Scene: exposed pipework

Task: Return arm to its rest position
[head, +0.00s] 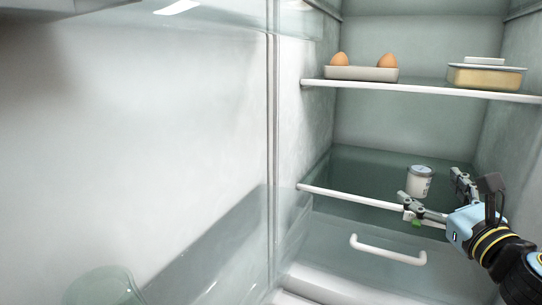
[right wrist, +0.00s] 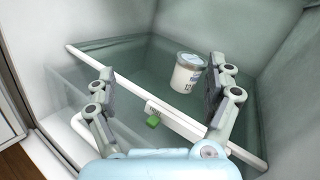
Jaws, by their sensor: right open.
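My right gripper (head: 432,196) is at the right of the head view, in front of the lower glass shelf (head: 350,165) of an open fridge. Its two fingers are spread apart and nothing is between them; they also show in the right wrist view (right wrist: 160,100). A small white tub (head: 419,182) with printed lettering stands upright on the lower shelf, just beyond the fingers. In the right wrist view the tub (right wrist: 188,73) is near the right finger, apart from it as far as I can tell. My left gripper does not show.
A tray with two eggs (head: 361,74) and a lidded butter dish (head: 486,77) stand on the upper shelf. A drawer with a white handle (head: 388,250) is below. The open fridge door (head: 150,130) fills the left. A small green piece (right wrist: 153,121) is at the shelf's front edge.

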